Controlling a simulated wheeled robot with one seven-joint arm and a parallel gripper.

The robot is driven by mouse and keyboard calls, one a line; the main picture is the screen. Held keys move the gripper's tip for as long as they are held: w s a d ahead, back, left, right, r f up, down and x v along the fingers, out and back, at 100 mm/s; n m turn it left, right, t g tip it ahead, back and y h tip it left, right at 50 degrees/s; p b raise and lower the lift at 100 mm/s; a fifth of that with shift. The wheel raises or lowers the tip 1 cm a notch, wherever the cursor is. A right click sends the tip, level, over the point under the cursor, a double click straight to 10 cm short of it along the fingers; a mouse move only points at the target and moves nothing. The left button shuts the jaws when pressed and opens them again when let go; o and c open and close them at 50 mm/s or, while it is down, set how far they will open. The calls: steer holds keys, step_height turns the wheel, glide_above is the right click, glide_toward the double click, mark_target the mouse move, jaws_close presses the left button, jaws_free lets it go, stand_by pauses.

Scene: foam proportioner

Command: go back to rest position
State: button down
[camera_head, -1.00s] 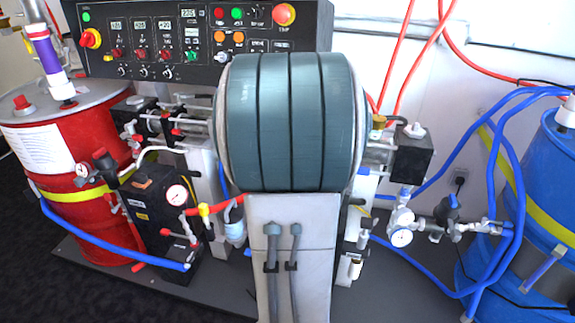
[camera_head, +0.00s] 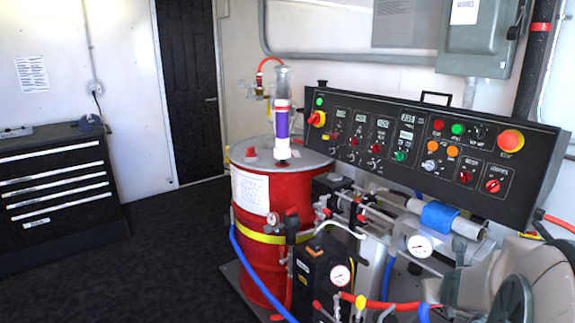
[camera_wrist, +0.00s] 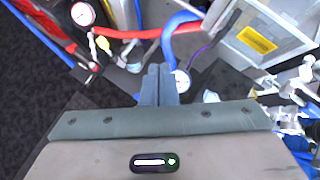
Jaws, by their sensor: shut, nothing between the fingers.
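My gripper (camera_wrist: 158,84) shows in the wrist view, its two dark fingers pressed together with nothing between them. It points toward the lower part of the foam proportioner, with hoses and a gauge beyond the fingertips. In the head view only part of my arm shows at the lower right, and my gripper is not visible there. The proportioner's black control panel (camera_head: 430,155) stands at the right of the head view. The red drum (camera_head: 262,225) stands left of it.
A black tool cabinet (camera_head: 60,190) stands at the left wall, near a dark door (camera_head: 190,90). Open dark floor (camera_head: 150,260) lies between cabinet and drum. Red and blue hoses (camera_wrist: 185,35) and gauges (camera_wrist: 82,13) crowd the space beyond my fingers.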

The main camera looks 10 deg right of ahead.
steer(key=a+r+n+y+p, duration=0.1)
steer(key=a+r+n+y, duration=0.15)
steer(key=a+n, duration=0.8)
steer(key=a+r+n+y+p, duration=0.15)
steer(key=a+n+y, duration=0.25)
steer(key=a+n, duration=0.65)
steer(key=s+a+n+g+h, duration=0.1)
steer(key=s+n+g, duration=0.1)
steer(key=s+n, duration=0.3)
steer(key=s+a+r+n+g+h+p, duration=0.1)
steer(key=s+n, duration=0.5)
steer(key=n, duration=0.7)
steer(key=shift+s+a+g, duration=0.3)
steer(key=shift+a+g, duration=0.45)
steer(key=shift+g, duration=0.45)
steer(key=shift+r, duration=0.1)
